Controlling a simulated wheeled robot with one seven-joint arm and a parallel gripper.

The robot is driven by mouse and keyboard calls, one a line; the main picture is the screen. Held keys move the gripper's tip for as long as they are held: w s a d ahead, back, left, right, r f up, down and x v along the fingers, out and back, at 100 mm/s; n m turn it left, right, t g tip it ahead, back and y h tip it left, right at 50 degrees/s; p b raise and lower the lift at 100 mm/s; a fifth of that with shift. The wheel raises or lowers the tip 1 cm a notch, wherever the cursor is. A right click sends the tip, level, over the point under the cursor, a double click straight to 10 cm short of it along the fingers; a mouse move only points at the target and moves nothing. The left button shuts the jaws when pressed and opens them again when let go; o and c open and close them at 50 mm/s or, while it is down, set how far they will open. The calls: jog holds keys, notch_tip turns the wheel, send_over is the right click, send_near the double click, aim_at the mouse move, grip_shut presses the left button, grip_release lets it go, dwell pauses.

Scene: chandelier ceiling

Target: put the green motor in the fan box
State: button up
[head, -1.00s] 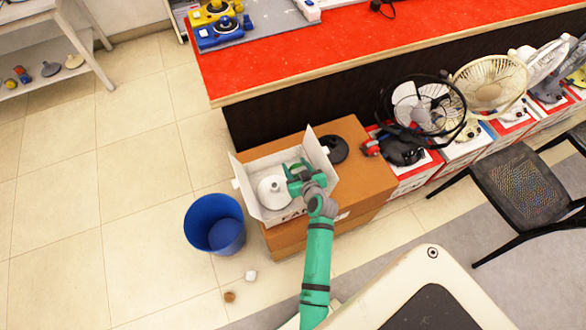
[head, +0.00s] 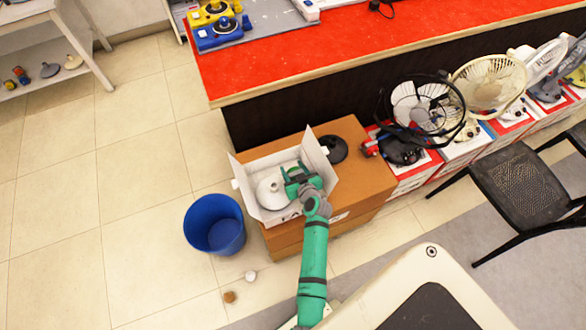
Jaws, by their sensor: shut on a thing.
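The fan box is a white open carton (head: 247,208) with its flaps up, standing on a brown cardboard box. A white round fan part (head: 269,193) lies inside its left half. My green gripper (head: 291,175) is inside the box's right half, below the rim level as far as I can see. It is shut on the green motor (head: 294,170), of which only a light green bit shows between the fingers. The rest of the motor is hidden by the gripper, and I cannot tell whether it touches the box floor.
A black round base (head: 334,149) lies on the brown cardboard box (head: 366,180), right of the fan box. A blue bin (head: 214,224) stands on the floor to the left. The red counter (head: 380,45) is behind; boxed fans and a black chair (head: 520,186) are to the right.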

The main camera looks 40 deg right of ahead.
jog(key=shift+f, duration=0.4)
jog(key=o, duration=1.5)
